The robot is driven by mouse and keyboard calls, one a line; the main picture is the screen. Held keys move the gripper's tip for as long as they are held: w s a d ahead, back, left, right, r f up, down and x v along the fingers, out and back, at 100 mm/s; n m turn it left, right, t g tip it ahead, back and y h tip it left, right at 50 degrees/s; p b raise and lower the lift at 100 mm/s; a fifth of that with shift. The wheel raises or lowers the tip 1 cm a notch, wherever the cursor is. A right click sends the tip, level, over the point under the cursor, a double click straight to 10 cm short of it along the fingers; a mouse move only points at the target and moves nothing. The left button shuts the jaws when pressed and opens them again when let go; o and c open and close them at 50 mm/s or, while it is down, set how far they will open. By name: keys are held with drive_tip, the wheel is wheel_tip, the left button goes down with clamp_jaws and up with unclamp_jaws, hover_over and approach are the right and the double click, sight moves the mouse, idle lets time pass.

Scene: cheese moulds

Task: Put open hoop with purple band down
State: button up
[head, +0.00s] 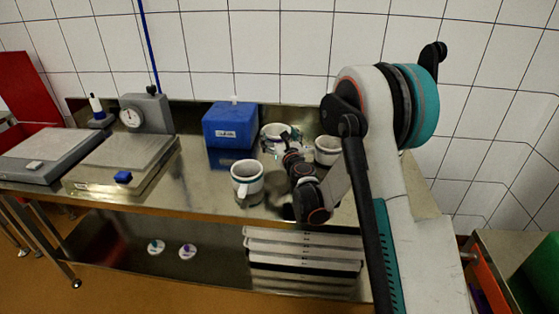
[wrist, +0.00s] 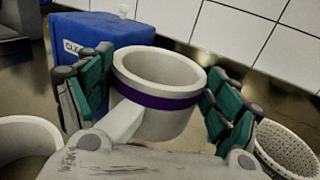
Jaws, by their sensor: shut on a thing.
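The open hoop with the purple band (wrist: 165,100) is a white ring with a side handle, upright between the green-padded fingers of my gripper (wrist: 158,88) in the wrist view. My gripper is shut on it, one finger on each side. In the head view the hoop (head: 272,133) is near the back of the steel bench (head: 205,183), partly hidden by my gripper (head: 288,142). I cannot tell whether its base touches the bench.
A white hoop with a handle and dark band (head: 247,181) stands in front, left of my arm. A perforated white mould (wrist: 290,148) is close on the right. A blue box (head: 230,125) stands behind left. Scales (head: 125,160) are further left; bare bench lies between.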

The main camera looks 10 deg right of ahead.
drive_tip(key=shift+f+b, duration=1.15)
drive_tip(key=shift+f, duration=2.55)
drive_tip(key=shift+f, duration=0.1)
drive_tip(key=o, duration=0.8)
